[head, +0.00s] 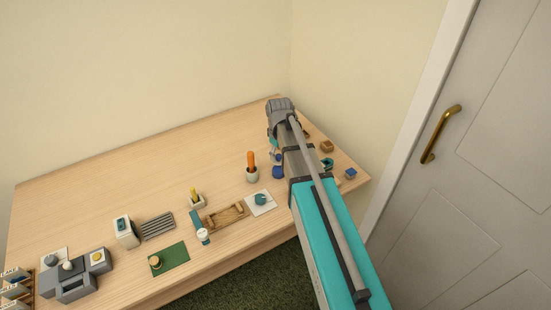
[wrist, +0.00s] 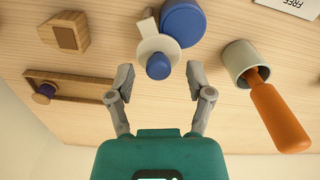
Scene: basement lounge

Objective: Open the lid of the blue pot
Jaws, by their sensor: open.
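The blue pot (wrist: 184,20) is at the top of the wrist view, a little right of centre. A pale ring-shaped piece with a blue knob (wrist: 158,66) overlaps its lower left side; whether it rests on the pot or stands apart is unclear. My gripper (wrist: 157,82) is open and empty, with one finger on each side of the view below the knob. The knob lies roughly in line with the gap between the fingertips. In the head view the blue pot (head: 278,172) shows beside my arm, which partly hides that area.
A cup (wrist: 240,62) with an orange-handled tool (wrist: 280,118) stands right of the fingers. A wooden block (wrist: 66,32) and a wooden piece with a dark knob (wrist: 70,88) lie left. Other items crowd the table's (head: 100,190) front left; its back is clear.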

